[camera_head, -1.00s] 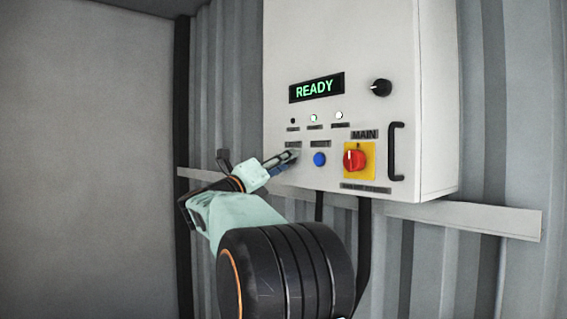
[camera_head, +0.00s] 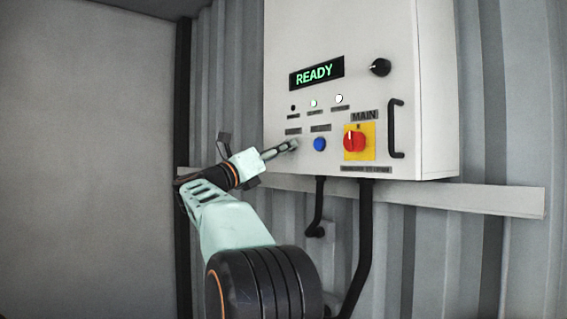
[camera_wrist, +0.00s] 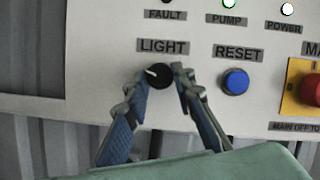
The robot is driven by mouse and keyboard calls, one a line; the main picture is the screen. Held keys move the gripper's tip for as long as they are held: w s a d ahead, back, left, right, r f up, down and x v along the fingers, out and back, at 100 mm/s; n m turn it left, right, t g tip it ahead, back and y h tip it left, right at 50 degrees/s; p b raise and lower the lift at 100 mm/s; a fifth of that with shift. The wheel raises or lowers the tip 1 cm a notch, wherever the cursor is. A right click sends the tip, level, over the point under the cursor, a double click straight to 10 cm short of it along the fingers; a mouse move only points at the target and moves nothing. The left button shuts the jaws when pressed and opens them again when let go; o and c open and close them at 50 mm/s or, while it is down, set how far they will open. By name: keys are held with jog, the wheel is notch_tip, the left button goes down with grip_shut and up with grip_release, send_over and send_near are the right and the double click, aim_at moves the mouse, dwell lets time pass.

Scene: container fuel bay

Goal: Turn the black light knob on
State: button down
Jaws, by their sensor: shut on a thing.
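The black light knob (camera_wrist: 158,76) sits under the LIGHT label (camera_wrist: 162,46) on the white panel, with its pale pointer mark turned to the upper left. My gripper (camera_wrist: 156,84) is shut on the knob, one finger on its left and one on its right. In the head view my gripper (camera_head: 291,146) reaches the lower left of the panel, and its fingers hide most of the knob there.
The control box (camera_head: 340,30) has a blue reset button (camera_head: 320,144) right of the knob and a red main switch (camera_head: 354,141) on yellow beyond it. Another black knob (camera_head: 380,67) and a handle (camera_head: 396,128) are farther right. The display (camera_head: 316,73) reads READY.

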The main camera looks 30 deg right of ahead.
jog(key=shift+w+r+m+g+p, duration=0.1)
jog(key=shift+m+g+p, duration=0.3)
jog(key=shift+m+g, duration=1)
jog(key=shift+w+f+m+g+p, duration=0.1)
jog(key=shift+m+g+p, duration=0.3)
jog(key=shift+m, duration=1.85)
jog(key=shift+w+r+m+g+p, duration=0.1)
jog(key=shift+m+g+p, duration=0.25)
jog(key=shift+m+g, duration=1.05)
jog(key=shift+m+t, duration=0.5)
jog(key=shift+m, duration=0.25)
jog(key=c, duration=1.6)
grip_release()
jog(key=shift+a, duration=0.1)
jog(key=v, duration=1.2)
